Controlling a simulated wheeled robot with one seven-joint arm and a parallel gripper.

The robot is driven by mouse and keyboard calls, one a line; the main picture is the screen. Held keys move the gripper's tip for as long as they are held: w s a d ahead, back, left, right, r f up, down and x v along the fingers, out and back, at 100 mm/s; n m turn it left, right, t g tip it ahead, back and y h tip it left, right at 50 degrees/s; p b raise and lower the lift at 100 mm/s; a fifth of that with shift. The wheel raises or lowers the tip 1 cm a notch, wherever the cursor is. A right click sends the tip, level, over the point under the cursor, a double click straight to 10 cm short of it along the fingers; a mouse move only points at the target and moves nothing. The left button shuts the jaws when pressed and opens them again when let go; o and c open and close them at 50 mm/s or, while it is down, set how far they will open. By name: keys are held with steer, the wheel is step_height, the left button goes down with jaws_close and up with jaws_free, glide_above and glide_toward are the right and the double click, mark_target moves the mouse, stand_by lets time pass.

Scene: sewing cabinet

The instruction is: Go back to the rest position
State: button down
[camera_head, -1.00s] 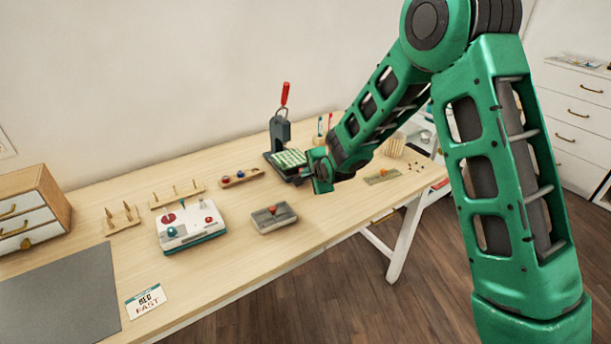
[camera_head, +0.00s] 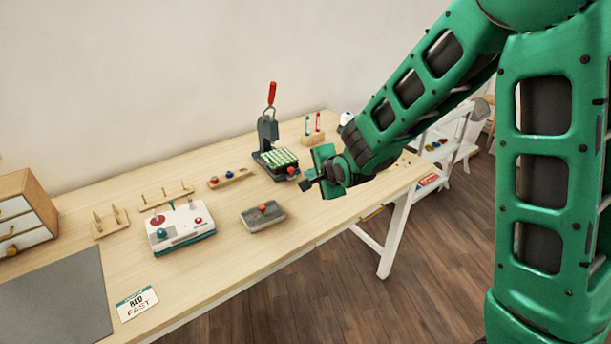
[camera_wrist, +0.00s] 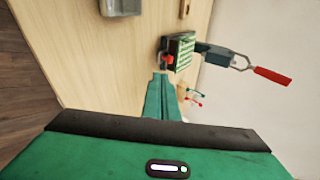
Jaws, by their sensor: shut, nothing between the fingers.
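My gripper (camera_head: 306,185) is on the green arm, over the right part of the wooden table (camera_head: 240,240), in front of the press. In the wrist view my gripper (camera_wrist: 161,75) has its fingers together with nothing between them. The press (camera_head: 268,130) stands upright at the back of the table, with a red handle and a green-and-white ribbed block (camera_head: 280,158) at its base. The press also shows in the wrist view (camera_wrist: 215,55), beyond the fingertips. My arm hides part of the table's right end.
A grey box with an orange-red knob (camera_head: 263,217), a white control box (camera_head: 180,228), wooden peg racks (camera_head: 166,197) and a small drawer cabinet (camera_head: 22,212) stand on the table. A card (camera_head: 137,303) lies near the front edge. A white shelf (camera_head: 445,150) stands beyond the right end.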

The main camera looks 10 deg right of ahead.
steer(key=s+d+r+n+g+h, duration=0.2)
steer(key=s+d, duration=0.5)
steer(key=d, duration=0.5)
steer(key=s+d+r+n+g+h, duration=0.25)
steer(key=s+d, duration=0.45)
steer(key=d, duration=0.5)
steer(key=s+d+r+n+g+y, duration=0.1)
steer(key=s+d+n+g, duration=0.1)
steer(key=s, duration=1.1)
steer(key=s+d+r+n+g, duration=0.1)
steer(key=s+d+r+g, duration=0.1)
steer(key=s, duration=1.1)
steer(key=shift+s+d+n+g+y, duration=0.35)
steer(key=shift+d+g, duration=0.5)
steer(key=shift+d, duration=0.2)
steer(key=shift+r, duration=0.1)
steer(key=shift+w+f, duration=0.25)
steer(key=shift+w, duration=0.4)
